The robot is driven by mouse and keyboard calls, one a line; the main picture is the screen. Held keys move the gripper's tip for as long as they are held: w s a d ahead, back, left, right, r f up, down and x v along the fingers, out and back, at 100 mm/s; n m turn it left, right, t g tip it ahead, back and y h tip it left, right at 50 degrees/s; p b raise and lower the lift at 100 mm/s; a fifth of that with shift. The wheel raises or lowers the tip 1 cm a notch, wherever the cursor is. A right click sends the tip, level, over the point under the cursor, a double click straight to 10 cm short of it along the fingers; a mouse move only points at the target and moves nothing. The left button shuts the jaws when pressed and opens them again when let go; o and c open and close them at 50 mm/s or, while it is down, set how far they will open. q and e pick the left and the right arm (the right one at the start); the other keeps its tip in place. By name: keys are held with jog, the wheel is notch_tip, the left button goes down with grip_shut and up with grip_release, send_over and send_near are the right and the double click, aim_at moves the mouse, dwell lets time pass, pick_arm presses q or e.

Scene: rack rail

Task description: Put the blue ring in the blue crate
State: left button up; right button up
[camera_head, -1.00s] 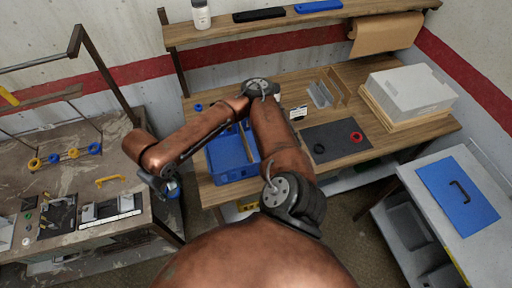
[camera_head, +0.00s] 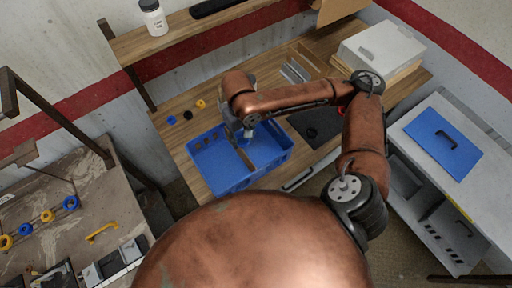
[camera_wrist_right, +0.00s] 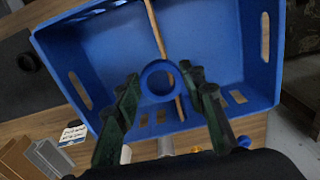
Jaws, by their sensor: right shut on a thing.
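The blue crate (camera_head: 222,181) stands on the wooden table, with a thin wooden divider (camera_head: 243,157) across its inside. It also fills much of the right wrist view (camera_wrist_right: 105,92). My right gripper (camera_head: 246,132) is over the crate, pointing down. In the right wrist view its dark green fingers (camera_wrist_right: 162,85) are shut on the blue ring (camera_wrist_right: 145,84), which is held at the fingertips in front of the crate's opening and the divider. The ring is hard to make out in the head view. My left gripper is not in view.
Small blue (camera_head: 171,120), black (camera_head: 187,115) and yellow (camera_head: 200,104) pieces lie on the table behind the crate. A rail with yellow and blue rings (camera_head: 71,202) is on the left bench. A dark mat (camera_head: 318,124) and grey box (camera_head: 382,45) are to the right.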

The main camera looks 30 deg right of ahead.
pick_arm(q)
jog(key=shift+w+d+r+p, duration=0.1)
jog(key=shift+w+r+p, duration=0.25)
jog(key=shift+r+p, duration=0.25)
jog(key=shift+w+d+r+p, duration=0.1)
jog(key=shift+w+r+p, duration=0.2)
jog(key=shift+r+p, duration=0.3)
pick_arm(e)
jog(key=shift+w+d+r+n, duration=0.25)
jog(key=shift+w+d+n, duration=0.35)
jog(key=shift+n, duration=0.2)
jog(key=w+d+f+n+p, duration=0.1)
jog(key=d+n+p, duration=0.2)
jog(key=n+p, duration=1)
jog(key=n, duration=0.1)
send_over(259, 147)
notch_tip(259, 147, down, 10)
jog(key=shift+d+r, duration=0.15)
jog(key=shift+r, duration=0.05)
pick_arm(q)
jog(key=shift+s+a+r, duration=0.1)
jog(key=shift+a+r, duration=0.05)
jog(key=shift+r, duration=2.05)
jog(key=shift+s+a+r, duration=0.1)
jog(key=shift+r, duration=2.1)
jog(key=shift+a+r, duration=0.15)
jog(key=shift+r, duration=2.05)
pick_arm(e)
jog(key=shift+w+f, duration=0.1)
jog(key=shift+f, duration=1.85)
